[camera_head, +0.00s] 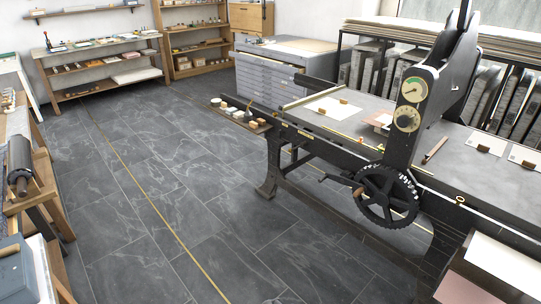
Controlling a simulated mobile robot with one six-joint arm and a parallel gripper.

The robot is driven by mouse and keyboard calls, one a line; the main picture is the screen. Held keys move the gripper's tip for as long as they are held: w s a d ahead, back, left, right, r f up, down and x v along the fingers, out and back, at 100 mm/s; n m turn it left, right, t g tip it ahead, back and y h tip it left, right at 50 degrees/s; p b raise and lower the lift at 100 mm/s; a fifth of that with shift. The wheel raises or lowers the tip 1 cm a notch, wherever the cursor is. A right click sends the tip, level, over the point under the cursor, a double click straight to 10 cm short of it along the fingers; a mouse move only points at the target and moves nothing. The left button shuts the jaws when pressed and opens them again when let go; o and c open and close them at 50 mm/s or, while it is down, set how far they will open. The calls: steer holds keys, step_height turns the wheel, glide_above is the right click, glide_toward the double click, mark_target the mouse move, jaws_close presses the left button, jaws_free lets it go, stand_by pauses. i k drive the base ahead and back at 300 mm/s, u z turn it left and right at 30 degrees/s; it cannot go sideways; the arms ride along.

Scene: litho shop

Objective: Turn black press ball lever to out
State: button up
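The black press (430,95) stands at the right, with a long grey bed running from the middle of the view to the right edge. Its upright carries a round gauge (413,90) and a dial (407,118). A toothed black handwheel (387,196) sits low on the near side. A short dark bar with a brown grip (358,192) shows at the wheel's left. A dark rod (464,14) rises at the top of the upright, cut by the frame edge. I cannot tell which part is the ball lever or its setting. My gripper is not in view.
Open dark tiled floor (150,190) with a yellow line lies left of the press. A small side shelf (240,117) with pots juts from the press's left end. A grey flat-file cabinet (275,75) stands behind. A bench with a roller (20,165) is at the left edge.

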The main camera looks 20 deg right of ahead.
mark_target(305, 143)
steer(key=u, duration=0.45)
steer(key=k, duration=1)
steer(key=u, duration=0.35)
steer(key=i, duration=0.65)
steer(key=z, duration=0.65)
steer(key=i, duration=1.8)
steer(key=u, duration=0.6)
